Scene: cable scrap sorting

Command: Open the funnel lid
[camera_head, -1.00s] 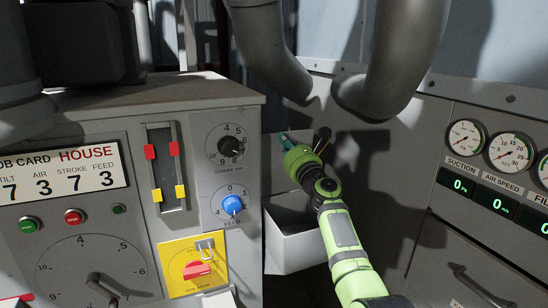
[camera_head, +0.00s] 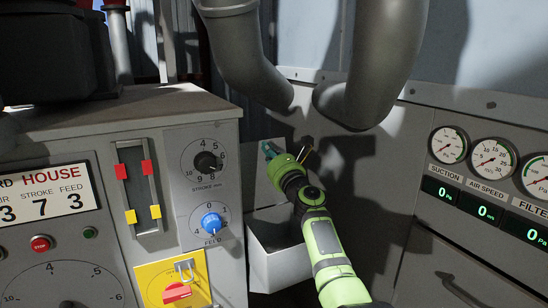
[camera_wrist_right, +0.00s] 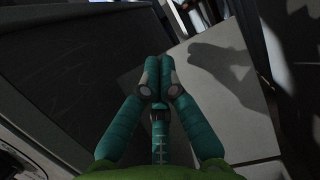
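My right gripper (camera_head: 268,150) has teal fingers on a bright green arm. In the head view it is between the grey control cabinet and the back wall, above an open grey chute or bin (camera_head: 279,268). In the right wrist view its fingertips (camera_wrist_right: 157,68) are together, with nothing visible between them. A pale flat panel (camera_head: 256,172) stands behind the gripper; I cannot tell whether it is the funnel lid or whether they touch. In the wrist view a pale plate (camera_wrist_right: 228,120) and a dark panel (camera_wrist_right: 75,75) lie beyond the fingers. My left gripper is not in view.
The cabinet at left carries a black knob (camera_head: 208,163), a blue knob (camera_head: 211,223) and a red switch (camera_head: 177,292) on a yellow plate. Two thick grey pipes (camera_head: 380,60) hang above the gripper. A gauge panel (camera_head: 470,185) is at right.

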